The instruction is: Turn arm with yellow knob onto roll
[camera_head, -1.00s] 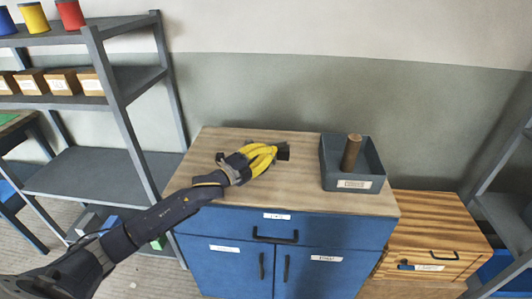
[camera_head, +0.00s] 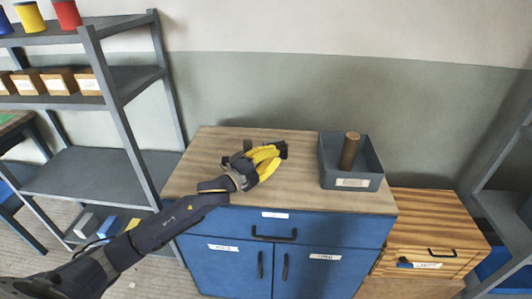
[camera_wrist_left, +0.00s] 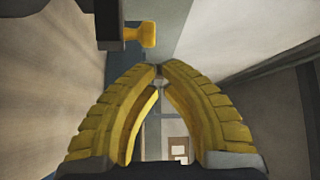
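My left gripper (camera_head: 276,157) is over the wooden cabinet top, its yellow fingers pointing right and away. In the left wrist view its fingers (camera_wrist_left: 159,70) curve together and their tips appear to meet, with nothing clearly held between them. A yellow knob (camera_wrist_left: 142,35) on a dark arm (camera_wrist_left: 108,25) shows above and left of the fingertips, apart from them. In the head view a dark part (camera_head: 281,148) shows just beyond the fingers; the knob cannot be made out there. A brown cylinder (camera_head: 349,150) stands in a grey bin; whether it is the roll I cannot tell.
The grey bin (camera_head: 353,183) stands at the right of the cabinet top (camera_head: 305,190). Blue drawers and doors (camera_head: 318,225) are below. Grey shelves (camera_head: 95,175) stand left, a striped wooden cabinet (camera_head: 435,215) right. The top between gripper and bin is clear.

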